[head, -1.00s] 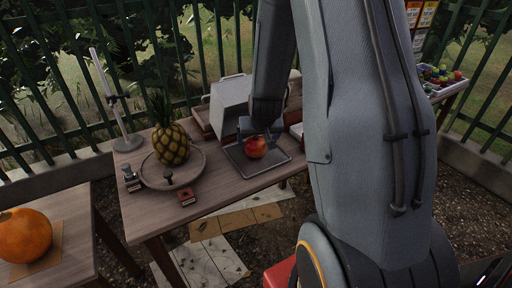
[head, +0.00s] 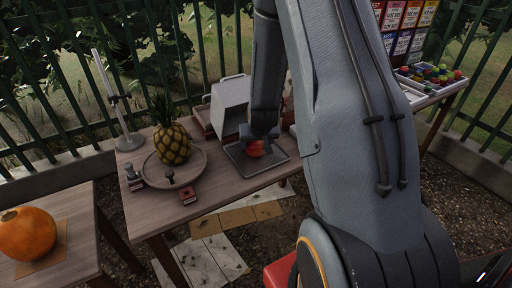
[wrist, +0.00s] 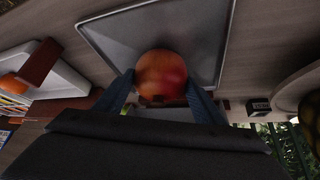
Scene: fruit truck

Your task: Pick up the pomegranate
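The pomegranate (head: 255,149), round and red-orange, sits on a grey square tray (head: 277,165) on the wooden table. My gripper (head: 258,138) is just above it, pointing down, and hides its upper part in the head view. In the wrist view my gripper (wrist: 161,84) has its two blue-grey fingers apart, one on each side of the pomegranate (wrist: 160,76). The fingertips are close to its sides; I cannot tell whether they touch it. The tray (wrist: 205,33) shows around the fruit.
A grey box (head: 230,105) stands behind the tray. A pineapple (head: 172,145) sits on a round wooden board (head: 191,172) to the left, near a metal stand (head: 128,142). An orange pumpkin-like fruit (head: 25,234) is on the side table. A tray of colourful items (head: 428,78) is at right.

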